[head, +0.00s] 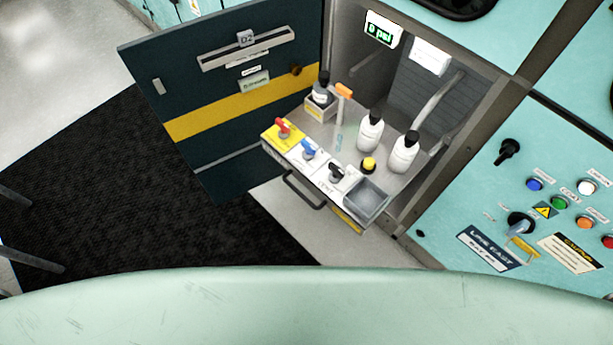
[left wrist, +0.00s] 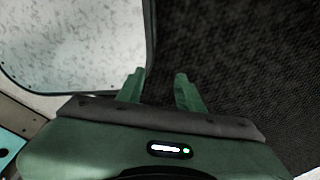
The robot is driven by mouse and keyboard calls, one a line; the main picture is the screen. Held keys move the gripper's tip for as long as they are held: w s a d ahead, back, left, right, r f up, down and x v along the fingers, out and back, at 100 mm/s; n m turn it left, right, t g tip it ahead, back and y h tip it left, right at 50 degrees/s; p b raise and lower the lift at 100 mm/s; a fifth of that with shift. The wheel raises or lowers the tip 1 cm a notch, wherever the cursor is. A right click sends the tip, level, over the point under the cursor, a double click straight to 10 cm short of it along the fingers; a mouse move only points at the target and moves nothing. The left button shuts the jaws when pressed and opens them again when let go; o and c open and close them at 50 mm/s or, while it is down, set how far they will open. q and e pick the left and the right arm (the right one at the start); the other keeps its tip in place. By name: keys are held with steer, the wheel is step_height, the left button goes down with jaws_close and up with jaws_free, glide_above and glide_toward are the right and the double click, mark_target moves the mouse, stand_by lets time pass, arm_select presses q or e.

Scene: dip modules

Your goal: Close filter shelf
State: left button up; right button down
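The filter shelf (head: 318,180) is pulled out of an open cabinet bay in the head view. Its front has a black bar handle (head: 303,190). On it are red, blue and black valve levers, a yellow knob (head: 368,164), white bottles with black caps (head: 404,152), an orange-topped tool (head: 343,92) and a grey open bin (head: 366,200). My left gripper (left wrist: 160,88) shows in the left wrist view with its two green fingers apart and nothing between them, above the floor. Neither gripper shows in the head view; the right gripper is in no view.
The dark cabinet door (head: 225,95) with a yellow stripe stands open left of the shelf. A teal control panel (head: 540,200) with buttons and a rotary switch is at right. A green-display gauge (head: 381,30) is inside the bay.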

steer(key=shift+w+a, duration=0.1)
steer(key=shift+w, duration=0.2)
